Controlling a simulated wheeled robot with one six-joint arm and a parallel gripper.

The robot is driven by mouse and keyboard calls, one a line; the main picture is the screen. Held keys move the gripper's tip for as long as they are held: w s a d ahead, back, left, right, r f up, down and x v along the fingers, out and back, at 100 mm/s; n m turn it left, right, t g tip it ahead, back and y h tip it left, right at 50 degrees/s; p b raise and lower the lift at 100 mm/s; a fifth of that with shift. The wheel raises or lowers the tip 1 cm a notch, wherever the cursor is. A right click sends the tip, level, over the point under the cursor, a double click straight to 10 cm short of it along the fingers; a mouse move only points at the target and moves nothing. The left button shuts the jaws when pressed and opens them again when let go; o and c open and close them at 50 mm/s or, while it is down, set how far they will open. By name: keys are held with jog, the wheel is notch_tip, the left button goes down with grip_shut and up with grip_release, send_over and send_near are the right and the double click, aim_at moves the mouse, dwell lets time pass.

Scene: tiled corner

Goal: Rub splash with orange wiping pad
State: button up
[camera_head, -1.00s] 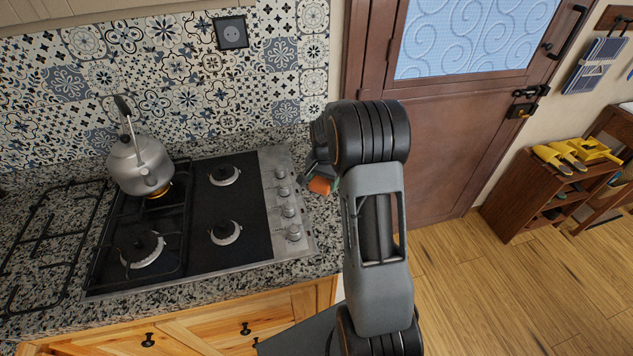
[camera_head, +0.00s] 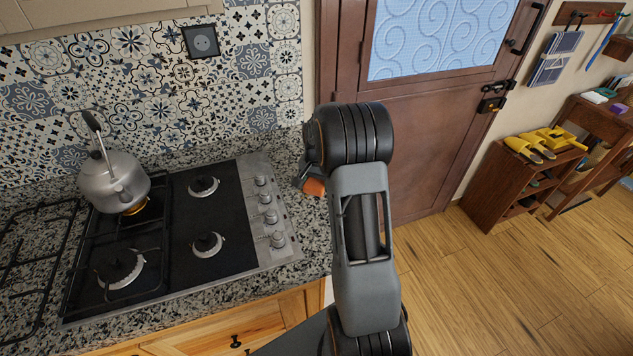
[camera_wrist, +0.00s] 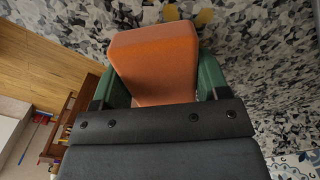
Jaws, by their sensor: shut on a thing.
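The orange wiping pad (camera_wrist: 154,62) is held between the green fingers of my gripper (camera_wrist: 157,78) in the wrist view. In the head view, the pad (camera_head: 314,187) is a small orange patch to the right of the stove, over the granite counter, partly hidden by my arm. The splash (camera_wrist: 171,13) shows as yellow-brown spots on the speckled counter, just beyond the pad's far edge in the wrist view. I cannot tell whether the pad touches the counter. The splash is hidden in the head view.
The stove (camera_head: 215,235) with its knobs lies left of my gripper, and a kettle (camera_head: 113,182) stands on it. The tiled wall (camera_head: 150,80) rises behind the counter.

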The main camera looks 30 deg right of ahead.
aim_at(306, 183)
jog(key=shift+w+a+f, duration=0.1)
jog(key=shift+w+a, duration=0.1)
jog(key=shift+a, duration=0.7)
jog(key=shift+w+a, duration=0.15)
jog(key=shift+a, duration=0.75)
jog(key=shift+w+a, duration=0.2)
jog(key=shift+a, duration=0.65)
jog(key=shift+w+a, duration=0.15)
jog(key=shift+a, duration=0.7)
jog(key=shift+a, duration=0.1)
jog(key=shift+w+r+p, duration=0.1)
jog(key=shift+r+p, duration=0.3)
jog(key=shift+r, duration=0.4)
jog(key=shift+c, duration=0.9)
jog(key=r+p, duration=0.1)
jog(key=r, duration=0.1)
jog(key=r+p, duration=0.1)
jog(key=shift+a+r, duration=0.2)
jog(key=shift+r, duration=0.15)
jog(key=shift+c, duration=0.4)
jog(key=shift+d+r+p, duration=0.25)
jog(key=shift+r+p, duration=0.1)
jog(key=shift+p, duration=0.15)
jog(key=shift+r, duration=0.15)
jog(key=shift+a+r, duration=0.1)
